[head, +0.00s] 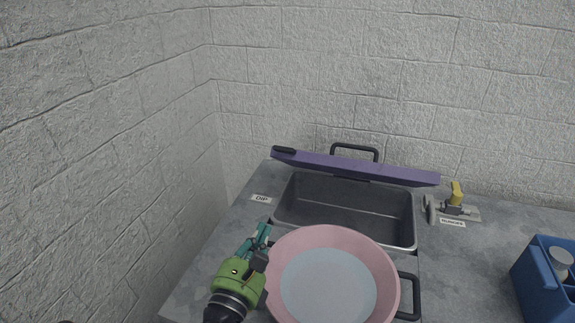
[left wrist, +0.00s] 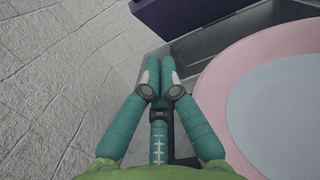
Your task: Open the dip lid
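The dip lid (head: 350,168) is a long purple panel with a dark piece at its left end. It stands raised along the back of the grey metal basin (head: 300,222), whose inside shows open. A label reading DIP (head: 262,198) lies left of the basin. My left gripper (head: 264,230), green with teal fingers, is at the basin's front left corner, beside the pink bowl and apart from the lid. In the left wrist view its fingertips (left wrist: 160,68) are together, with nothing visible between them. A purple corner (left wrist: 185,14) shows at the top there. My right gripper is not in view.
A pink bowl (head: 385,262) with a pale blue middle covers the basin's front. A black handle (head: 414,297) sticks out at its right. A yellow-handled tool (head: 456,194) and a blue crate (head: 536,285) are farther right. Brick walls close the left and back.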

